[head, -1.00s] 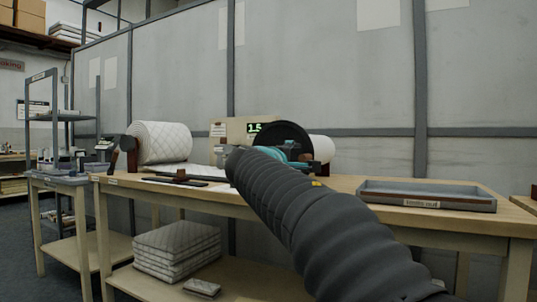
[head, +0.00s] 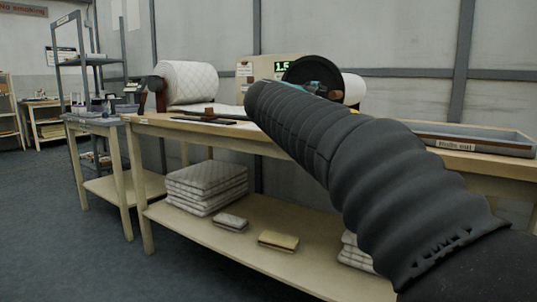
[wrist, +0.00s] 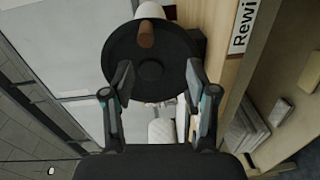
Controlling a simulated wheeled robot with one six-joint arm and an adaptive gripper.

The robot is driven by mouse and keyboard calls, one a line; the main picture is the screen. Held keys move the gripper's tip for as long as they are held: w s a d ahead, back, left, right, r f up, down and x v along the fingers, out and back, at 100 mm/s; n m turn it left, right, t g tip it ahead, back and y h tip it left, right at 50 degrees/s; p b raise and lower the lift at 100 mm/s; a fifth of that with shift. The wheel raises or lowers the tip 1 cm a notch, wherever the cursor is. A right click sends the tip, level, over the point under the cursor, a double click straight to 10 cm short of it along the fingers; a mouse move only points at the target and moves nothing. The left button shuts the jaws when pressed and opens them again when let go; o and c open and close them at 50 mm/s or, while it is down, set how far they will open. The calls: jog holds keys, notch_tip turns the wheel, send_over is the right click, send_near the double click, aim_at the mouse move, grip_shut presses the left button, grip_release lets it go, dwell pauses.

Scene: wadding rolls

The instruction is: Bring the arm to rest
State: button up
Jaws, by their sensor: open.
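My arm (head: 370,165) reaches from the lower right over the workbench (head: 215,132) in the head view, wrapped in a ribbed black sleeve. My gripper is mostly hidden there behind the sleeve. In the wrist view my gripper (wrist: 158,80) is open, its two fingers spread wide with nothing held between them. A round black disc (wrist: 150,72) lies beyond the fingers and fills much of the gap; whether they touch it I cannot tell. The disc also shows in the head view (head: 318,68), beside a white roll.
A quilted white roll (head: 190,82) stands at the bench's left, a grey tray (head: 478,139) at its right. Folded quilted pads (head: 207,188) and smaller packs lie on the lower shelf (head: 215,240). A side table (head: 95,122) stands left. Floor at the left is clear.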

notch_tip(320, 180, down, 10)
jog(key=a+g+y, duration=0.1)
jog(key=g+y, duration=0.1)
jog(key=s+f+m+g+y+p, duration=0.2)
jog(key=s+f+m+g+y, duration=0.15)
jog(key=s+f, duration=0.75)
jog(key=s+d+f+m+g+y+p, duration=0.1)
jog(key=s+f+m+y+p, duration=0.1)
jog(key=s, duration=1.1)
jog(key=s+d+f+m+g+y+p, duration=0.1)
jog(key=s+f+m+p, duration=0.3)
jog(key=s, duration=0.9)
jog(key=shift+s+f+m+g+y+p, duration=0.15)
jog(key=shift+f+m+g+y+p, duration=0.35)
jog(key=shift+p, duration=0.85)
jog(key=shift+r+y, duration=0.25)
jog(key=shift+r, duration=0.05)
